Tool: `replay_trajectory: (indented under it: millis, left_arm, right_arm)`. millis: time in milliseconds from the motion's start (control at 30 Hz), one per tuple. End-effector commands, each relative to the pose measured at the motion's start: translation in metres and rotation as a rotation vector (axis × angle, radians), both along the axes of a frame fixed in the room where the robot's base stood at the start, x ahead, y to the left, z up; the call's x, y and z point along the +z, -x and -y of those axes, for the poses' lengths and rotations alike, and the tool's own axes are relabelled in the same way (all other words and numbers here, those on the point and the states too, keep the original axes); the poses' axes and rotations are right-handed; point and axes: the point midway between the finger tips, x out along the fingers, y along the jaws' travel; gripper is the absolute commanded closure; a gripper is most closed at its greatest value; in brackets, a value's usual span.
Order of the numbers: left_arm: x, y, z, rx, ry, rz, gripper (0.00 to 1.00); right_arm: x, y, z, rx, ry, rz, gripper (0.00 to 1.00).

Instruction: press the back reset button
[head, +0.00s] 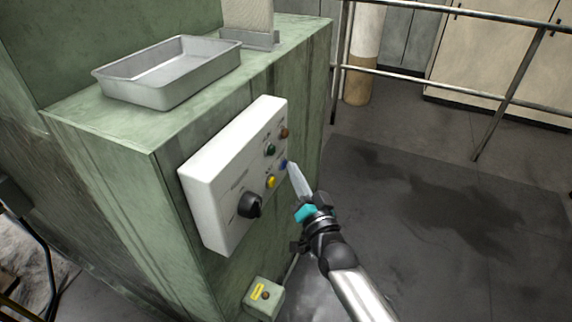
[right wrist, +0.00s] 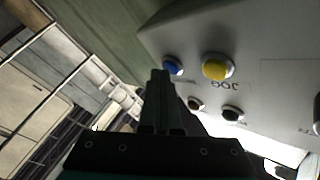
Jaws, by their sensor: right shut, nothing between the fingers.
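A white control box (head: 228,178) is fixed to the side of the green machine. It bears a blue button (head: 284,164), a yellow button (head: 271,182), a dark green button (head: 270,150), a brownish-red button (head: 285,132) and a black knob (head: 249,205). I cannot read which label says reset. My right gripper (head: 293,168) is shut and empty, its tip close beside the blue button. In the right wrist view the fingertips (right wrist: 160,73) lie just left of the blue button (right wrist: 173,67); contact cannot be told. My left gripper is not in view.
A grey metal tray (head: 158,101) stands on top of the green machine (head: 140,137). A small box with a yellow label (head: 262,299) sits low, below the control box. A metal railing (head: 440,82) runs behind. The floor at right is clear.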

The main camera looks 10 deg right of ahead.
Motion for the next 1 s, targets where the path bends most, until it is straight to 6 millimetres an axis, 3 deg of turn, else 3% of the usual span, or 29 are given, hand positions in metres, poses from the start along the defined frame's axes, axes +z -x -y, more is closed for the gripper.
replay_trajectory:
  millis: [467, 1000]
  left_arm:
    - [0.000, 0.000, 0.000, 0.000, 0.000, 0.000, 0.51]
    - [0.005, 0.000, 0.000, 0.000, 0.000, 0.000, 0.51]
  right_arm:
    - [0.000, -0.001, -0.002, 0.001, 0.000, 0.000, 1.00]
    - [0.000, 0.009, 0.012, 0.001, 0.000, 0.001, 1.00]
